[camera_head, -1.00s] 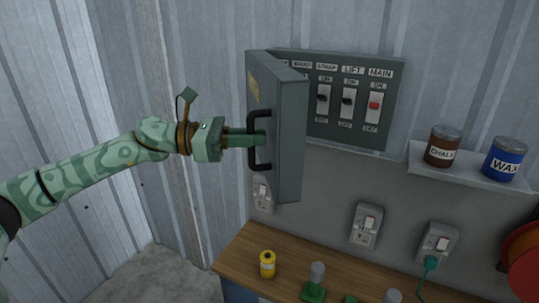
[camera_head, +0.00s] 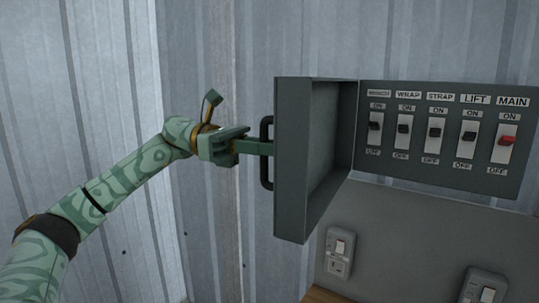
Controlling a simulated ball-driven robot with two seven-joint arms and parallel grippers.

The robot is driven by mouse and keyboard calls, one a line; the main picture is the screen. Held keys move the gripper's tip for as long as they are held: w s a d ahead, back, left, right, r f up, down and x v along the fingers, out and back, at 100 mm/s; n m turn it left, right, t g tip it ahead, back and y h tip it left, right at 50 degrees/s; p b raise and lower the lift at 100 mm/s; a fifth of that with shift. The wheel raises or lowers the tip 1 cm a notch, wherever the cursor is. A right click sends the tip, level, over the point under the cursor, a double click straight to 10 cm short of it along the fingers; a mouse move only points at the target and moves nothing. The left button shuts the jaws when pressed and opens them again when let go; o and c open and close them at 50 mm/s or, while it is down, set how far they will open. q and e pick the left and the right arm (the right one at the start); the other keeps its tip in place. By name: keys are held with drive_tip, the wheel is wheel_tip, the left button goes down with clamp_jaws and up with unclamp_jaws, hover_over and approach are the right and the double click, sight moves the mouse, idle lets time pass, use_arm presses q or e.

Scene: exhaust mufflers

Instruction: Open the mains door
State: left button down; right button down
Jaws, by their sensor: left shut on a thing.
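The mains door (camera_head: 310,150) is a grey, box-like cover hinged at the left side of the switch panel (camera_head: 440,180). It stands swung well out to the left, and its hollow inside shows. A black handle (camera_head: 265,175) is on its outer face. My left gripper (camera_head: 262,148) is shut on the handle, coming from the left. The panel shows a row of several labelled switches, among them WRAP, STRAP, LIFT and the red MAIN switch (camera_head: 506,141). My right gripper is not in view.
A wall socket (camera_head: 339,252) sits below the panel, with another socket (camera_head: 484,287) at the lower right. A sliver of wooden bench (camera_head: 322,295) shows at the bottom. Corrugated metal walls (camera_head: 215,50) stand behind the arm and to the left.

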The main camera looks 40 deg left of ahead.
use_arm(q)
drive_tip(key=shift+a, duration=0.1)
drive_tip(key=c, duration=1.5)
unclamp_jaws()
drive_tip(key=v, duration=1.6)
drive_tip(key=shift+b, duration=0.35)
drive_tip(key=shift+a+r, duration=0.1)
